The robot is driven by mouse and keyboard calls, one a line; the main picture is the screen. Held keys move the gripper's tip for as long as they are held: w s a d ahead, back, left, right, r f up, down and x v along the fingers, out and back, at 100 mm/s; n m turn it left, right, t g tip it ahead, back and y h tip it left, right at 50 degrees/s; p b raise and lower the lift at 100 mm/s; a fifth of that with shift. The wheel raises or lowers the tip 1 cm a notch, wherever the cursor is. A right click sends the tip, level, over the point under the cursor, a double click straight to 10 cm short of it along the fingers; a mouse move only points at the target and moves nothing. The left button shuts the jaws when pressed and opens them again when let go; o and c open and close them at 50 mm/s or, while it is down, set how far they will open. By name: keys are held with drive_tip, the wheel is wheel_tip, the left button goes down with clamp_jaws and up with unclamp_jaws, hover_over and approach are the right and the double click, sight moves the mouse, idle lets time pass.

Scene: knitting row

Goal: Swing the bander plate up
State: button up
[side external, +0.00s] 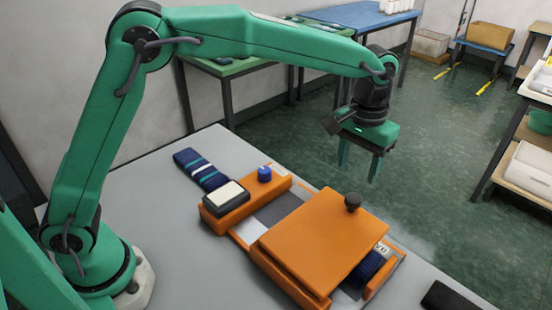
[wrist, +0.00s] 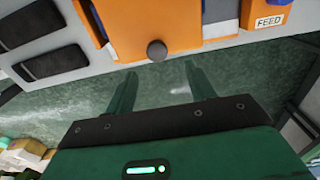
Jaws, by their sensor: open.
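The bander plate (side external: 318,243) is a flat orange panel lying down over the bander on the grey table. A dark round knob (side external: 352,201) stands near its far edge. The plate (wrist: 148,20) and knob (wrist: 157,50) also show at the top of the wrist view. Blue knitted fabric (side external: 370,265) shows below the plate's right side. My gripper (side external: 359,172) is open and empty, fingers pointing down, above and beyond the knob. In the wrist view its fingertips (wrist: 162,75) are apart, with the knob ahead of the gap and not touching.
An orange block with a white pad (side external: 227,194) and a blue knob (side external: 264,174) sits left of the plate. A striped blue band (side external: 202,168) lies behind it. Dark pads (wrist: 50,62) lie beside the bander. Green floor lies beyond the table edge.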

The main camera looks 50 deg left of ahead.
sight(353, 198)
drive_tip(key=shift+w+d+f, duration=0.1)
drive_tip(key=shift+d+f, duration=0.15)
drive_tip(key=shift+d, duration=0.05)
drive_tip(key=shift+f, duration=5)
drive_tip(key=c, duration=0.8)
drive_tip(key=shift+r, duration=0.1)
